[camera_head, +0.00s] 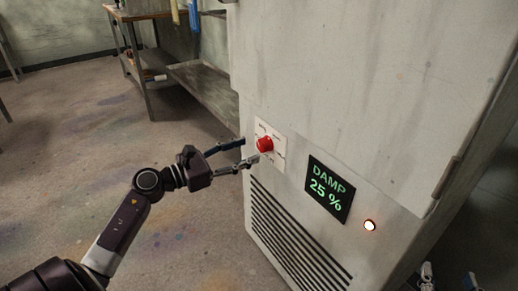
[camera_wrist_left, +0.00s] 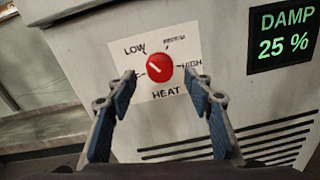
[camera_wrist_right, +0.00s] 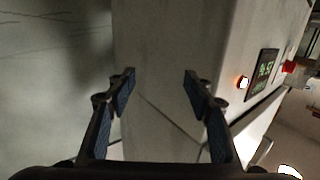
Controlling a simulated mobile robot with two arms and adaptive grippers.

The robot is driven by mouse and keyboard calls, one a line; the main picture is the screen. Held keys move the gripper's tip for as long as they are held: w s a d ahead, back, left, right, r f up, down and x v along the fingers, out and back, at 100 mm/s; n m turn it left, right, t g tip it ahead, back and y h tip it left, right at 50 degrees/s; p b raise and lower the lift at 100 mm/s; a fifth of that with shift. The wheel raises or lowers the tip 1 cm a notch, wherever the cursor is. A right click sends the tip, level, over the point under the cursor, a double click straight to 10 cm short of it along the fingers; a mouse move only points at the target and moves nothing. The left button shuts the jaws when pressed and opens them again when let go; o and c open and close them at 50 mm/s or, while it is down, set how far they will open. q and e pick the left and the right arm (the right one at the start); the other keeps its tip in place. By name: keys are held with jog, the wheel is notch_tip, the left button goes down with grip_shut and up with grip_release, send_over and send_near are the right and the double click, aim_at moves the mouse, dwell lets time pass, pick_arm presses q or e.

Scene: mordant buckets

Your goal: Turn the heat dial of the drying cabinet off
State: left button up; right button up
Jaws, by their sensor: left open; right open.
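The red heat dial (camera_head: 265,145) sits on a white label plate low on the front of the grey drying cabinet (camera_head: 350,80). In the left wrist view the dial (camera_wrist_left: 159,68) has a white pointer mark slanting up-left, toward the word LOW. HIGH is at the right and HEAT below; the label at the left tick is hidden by a fingertip. My left gripper (camera_head: 249,151) is open, its fingertips on either side of the dial and apparently short of it; contact cannot be told. My right gripper (camera_wrist_right: 160,72) is open and empty beside the cabinet; its tips show at the head view's lower right.
A dark display (camera_head: 330,188) reads DAMP 25 %, with a glowing round light (camera_head: 369,225) beside it. Vent slots (camera_head: 295,240) lie below the dial. A workbench (camera_head: 190,75) with a lower shelf stands behind left. The floor (camera_head: 60,140) at left is clear.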

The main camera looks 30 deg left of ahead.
aim_at(260, 146)
pick_arm(q)
jog(key=x, duration=0.4)
jog(key=shift+w+d, duration=0.2)
jog(key=shift+w, duration=0.2)
pick_arm(e)
jog(key=shift+w+a+r+t, duration=0.1)
jog(key=shift+r+t, duration=0.2)
jog(key=shift+r, duration=0.3)
